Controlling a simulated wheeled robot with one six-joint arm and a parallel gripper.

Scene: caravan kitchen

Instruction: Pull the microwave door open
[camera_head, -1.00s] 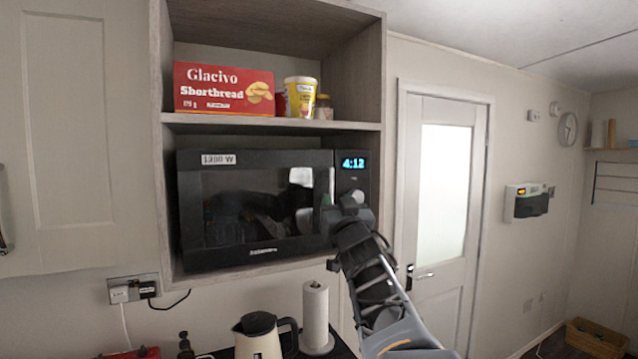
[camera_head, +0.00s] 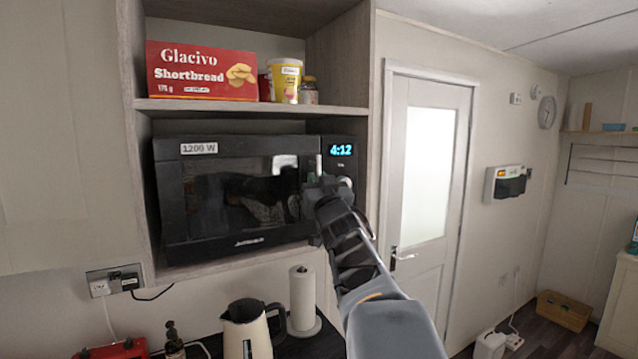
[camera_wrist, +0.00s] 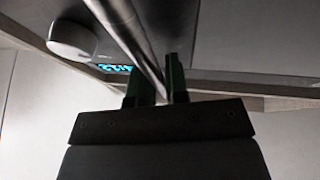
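The black microwave (camera_head: 170,200) sits in a wooden wall cabinet, with a 1200 W label and a lit 4:12 display. Its dark-windowed door (camera_head: 215,235) looks closed. My gripper (camera_head: 326,188) is at the right side of the door, in front of the control panel, and hides part of it. In the wrist view, the shiny bar handle (camera_wrist: 128,28) runs down between the two fingers of my gripper (camera_wrist: 159,80). The fingers sit close against both sides of the bar. A round knob (camera_wrist: 72,40) is left of the handle.
A shortbread box (camera_head: 200,72), a yellow tub (camera_head: 286,82) and a jar stand on the shelf above. A kettle (camera_head: 247,325) and paper roll (camera_head: 302,300) stand on the counter below. A white door (camera_head: 425,180) is to the right. Floor shows at the far right.

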